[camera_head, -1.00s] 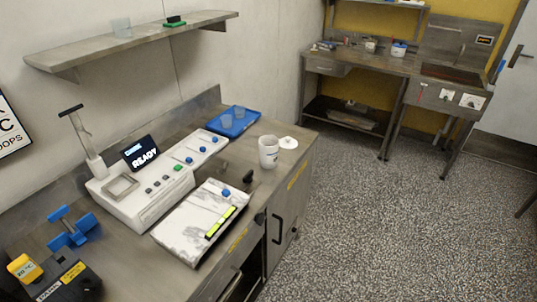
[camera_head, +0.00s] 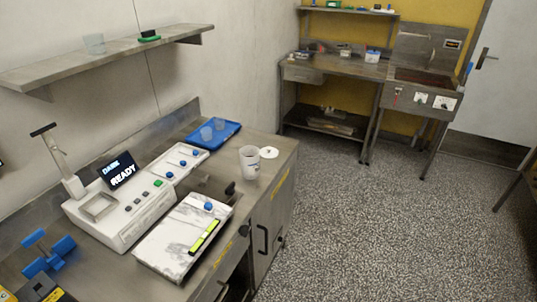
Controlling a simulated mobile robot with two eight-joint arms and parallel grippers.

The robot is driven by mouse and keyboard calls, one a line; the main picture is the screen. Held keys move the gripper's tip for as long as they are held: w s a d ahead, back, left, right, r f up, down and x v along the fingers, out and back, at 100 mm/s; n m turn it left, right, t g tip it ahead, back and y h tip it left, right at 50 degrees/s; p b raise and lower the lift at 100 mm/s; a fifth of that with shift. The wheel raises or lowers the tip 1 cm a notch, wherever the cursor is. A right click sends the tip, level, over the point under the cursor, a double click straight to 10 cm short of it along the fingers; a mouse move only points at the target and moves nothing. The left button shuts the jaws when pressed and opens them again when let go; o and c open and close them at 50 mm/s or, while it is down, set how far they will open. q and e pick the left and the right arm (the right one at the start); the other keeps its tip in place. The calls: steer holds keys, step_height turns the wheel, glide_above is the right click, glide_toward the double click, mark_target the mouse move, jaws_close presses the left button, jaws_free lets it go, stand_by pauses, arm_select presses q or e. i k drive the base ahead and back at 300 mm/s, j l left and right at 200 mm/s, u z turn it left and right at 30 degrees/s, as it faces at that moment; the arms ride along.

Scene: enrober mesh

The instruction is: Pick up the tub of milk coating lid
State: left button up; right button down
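A white tub (camera_head: 249,163) stands upright and open-topped on the steel counter, with dark print on its side that is too small to read. A round white lid (camera_head: 268,152) with a small knob lies flat on the counter just behind and to the right of the tub, near the counter's right edge. The tub and lid look apart or nearly touching; I cannot tell which. Neither of my grippers shows in the head view.
A white machine (camera_head: 120,205) with a "DARK READY" screen stands left of the tub. A marble slab (camera_head: 180,240) lies in front. A blue tray (camera_head: 213,133) with clear cups sits behind. A wall shelf (camera_head: 110,60) overhangs the counter. The speckled floor at right is open.

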mark_target(268, 152)
steer(key=l+u, duration=0.1)
steer(key=u, duration=0.65)
steer(key=i+l+u, duration=0.15)
steer(key=l+u, duration=0.15)
steer(key=i+l+u, duration=0.1)
steer(key=l+u, duration=0.45)
steer(key=i+l+u, duration=0.1)
steer(key=l, duration=0.8)
steer(key=i+l+u, duration=0.15)
steer(key=l, duration=0.75)
steer(key=k, duration=0.05)
